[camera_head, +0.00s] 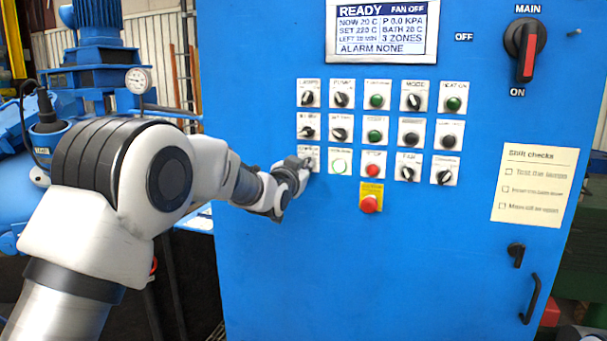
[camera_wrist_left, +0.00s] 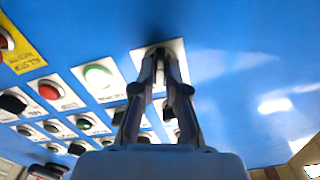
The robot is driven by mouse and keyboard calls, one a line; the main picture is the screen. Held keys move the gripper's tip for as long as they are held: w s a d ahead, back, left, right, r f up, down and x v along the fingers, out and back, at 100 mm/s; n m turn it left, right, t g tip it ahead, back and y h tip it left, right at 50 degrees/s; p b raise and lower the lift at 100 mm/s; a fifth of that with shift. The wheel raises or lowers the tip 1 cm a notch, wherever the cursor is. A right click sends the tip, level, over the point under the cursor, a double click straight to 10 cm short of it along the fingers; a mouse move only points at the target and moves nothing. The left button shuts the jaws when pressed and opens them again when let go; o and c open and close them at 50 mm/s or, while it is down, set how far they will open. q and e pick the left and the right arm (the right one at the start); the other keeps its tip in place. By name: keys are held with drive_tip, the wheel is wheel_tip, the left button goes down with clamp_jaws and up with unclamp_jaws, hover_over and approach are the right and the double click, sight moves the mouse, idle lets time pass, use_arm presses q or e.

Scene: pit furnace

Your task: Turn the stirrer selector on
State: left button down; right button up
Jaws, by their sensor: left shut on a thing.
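The control panel (camera_head: 260,100) is the blue front of a cabinet, with rows of selectors and buttons. My left gripper (camera_head: 304,163) is at the leftmost control of the bottom row. In the left wrist view, its two fingers (camera_wrist_left: 161,70) are shut on a dark selector knob (camera_wrist_left: 160,51) on a white plate (camera_wrist_left: 179,58). The fingers hide most of the knob, so its angle cannot be told. Its label is too small and covered to read, so I cannot confirm from it that this is the stirrer selector. My right gripper is in neither view.
Close to the right of the held knob is a pale green-ringed button (camera_head: 340,167), then a red button (camera_head: 372,170). A red stop button (camera_head: 369,204) on yellow sits below. Selectors (camera_head: 308,132) stand just above. A display (camera_head: 381,30) reads READY, FAN OFF.

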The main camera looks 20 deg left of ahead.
use_arm(q)
drive_tip(key=shift+m+b, duration=0.45)
drive_tip(key=shift+m, duration=0.75)
drive_tip(key=c, duration=1.2)
unclamp_jaws()
drive_tip(key=shift+s, duration=0.1)
drive_tip(key=s, duration=1.1)
drive_tip(key=shift+s+a, duration=0.15)
drive_tip(key=shift+s, duration=0.25)
drive_tip(key=shift+f, duration=0.1)
